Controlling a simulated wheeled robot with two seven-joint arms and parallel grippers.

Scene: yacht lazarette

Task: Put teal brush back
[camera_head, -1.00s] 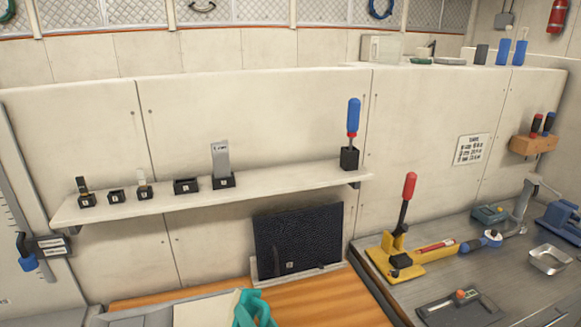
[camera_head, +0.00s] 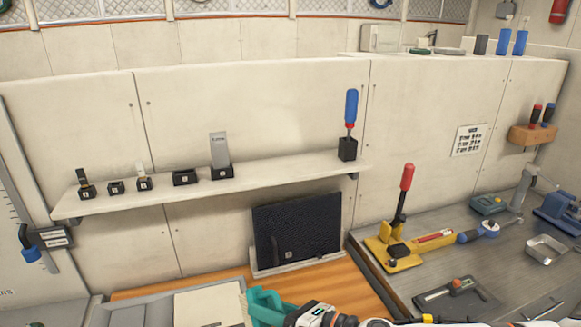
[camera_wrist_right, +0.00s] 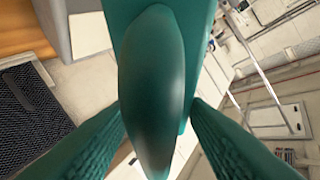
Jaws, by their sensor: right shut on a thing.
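My right gripper (camera_head: 262,300) has teal fingers and shows at the bottom edge of the head view, in front of the wooden bench top. In the right wrist view its textured fingers close from both sides on a smooth, rounded teal thing (camera_wrist_right: 152,85), which seems to be the teal brush. Its far end is hidden, and in the head view I cannot tell it from the teal fingers. The wall shelf (camera_head: 270,172) carries a row of small black holders. Two look empty: the second from left (camera_head: 115,187) and a wider one (camera_head: 185,178). My left gripper is not in view.
Other holders bear small tools, a grey upright plate (camera_head: 219,150) and a blue-handled tool (camera_head: 351,108). A dark ribbed panel (camera_head: 297,232) stands below the shelf. A yellow stand with a red-handled tool (camera_head: 405,180) is on the right counter. Space before the shelf is clear.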

